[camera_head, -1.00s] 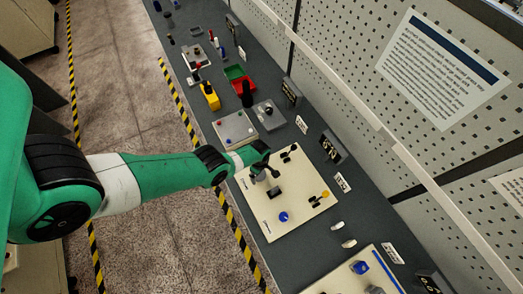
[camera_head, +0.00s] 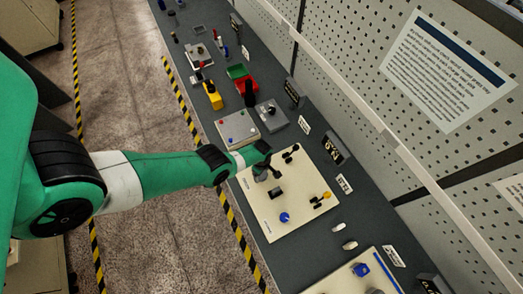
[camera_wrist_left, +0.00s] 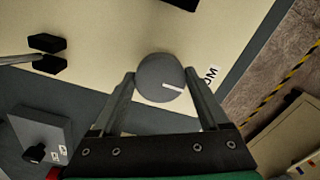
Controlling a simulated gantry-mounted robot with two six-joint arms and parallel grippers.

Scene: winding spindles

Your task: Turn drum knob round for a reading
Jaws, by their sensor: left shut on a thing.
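The drum knob (camera_wrist_left: 158,72) is a round grey knob with a white pointer line, seen from above in the left wrist view. A partly covered label ending in "UM" (camera_wrist_left: 209,75) lies beside it on a cream panel (camera_head: 303,182). My left gripper (camera_head: 261,174) is at the panel's upper left in the head view. Its two fingers are shut on the knob's opposite sides. In the head view the gripper largely hides the knob. The pointer line aims toward the right finger in the wrist view. My right gripper does not show.
The panel also carries a blue knob (camera_head: 285,217), a yellow-ended lever (camera_head: 326,196) and a black block (camera_head: 276,193). A dark display (camera_head: 333,149) stands behind it; its digits are too small to read.

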